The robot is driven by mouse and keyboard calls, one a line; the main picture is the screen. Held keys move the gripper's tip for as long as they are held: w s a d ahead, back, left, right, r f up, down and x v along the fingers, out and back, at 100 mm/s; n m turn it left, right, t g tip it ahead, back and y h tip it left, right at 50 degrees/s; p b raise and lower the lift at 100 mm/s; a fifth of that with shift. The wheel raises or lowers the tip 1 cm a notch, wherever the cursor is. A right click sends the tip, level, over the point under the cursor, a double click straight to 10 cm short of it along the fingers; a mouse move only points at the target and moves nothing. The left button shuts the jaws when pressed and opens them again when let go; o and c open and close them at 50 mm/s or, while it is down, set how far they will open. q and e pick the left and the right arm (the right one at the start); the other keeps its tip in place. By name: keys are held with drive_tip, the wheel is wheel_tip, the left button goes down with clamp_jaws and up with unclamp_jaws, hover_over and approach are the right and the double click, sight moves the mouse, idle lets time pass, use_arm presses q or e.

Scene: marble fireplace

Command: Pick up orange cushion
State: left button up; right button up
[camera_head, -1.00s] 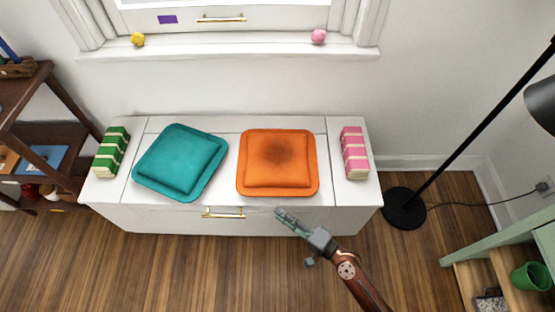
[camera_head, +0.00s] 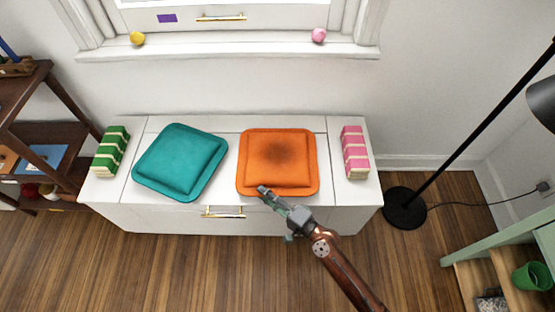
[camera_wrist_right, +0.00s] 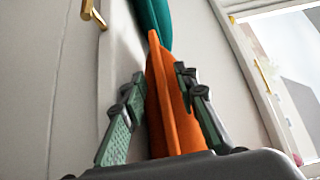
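The orange cushion (camera_head: 278,160) lies flat on the white bench (camera_head: 225,180), right of the teal cushion. It has a dark patch in its middle. My right gripper (camera_head: 264,190) is at the cushion's front edge in the head view and overlaps it there. In the right wrist view the gripper (camera_wrist_right: 160,76) is open, with one finger on each side of the orange cushion's edge (camera_wrist_right: 167,110). A gap shows at the left finger; contact at the right finger is unclear. My left gripper is not in view.
The teal cushion (camera_head: 180,161) lies close to the left of the orange one. A green striped stack (camera_head: 111,151) and a pink striped stack (camera_head: 354,153) stand at the bench ends. A black floor lamp (camera_head: 404,208) stands to the right. The bench front has a gold handle (camera_head: 222,213).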

drive_tip(key=shift+c, duration=0.5)
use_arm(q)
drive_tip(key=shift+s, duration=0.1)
use_arm(e)
clamp_jaws()
drive_tip(key=shift+r, duration=0.1)
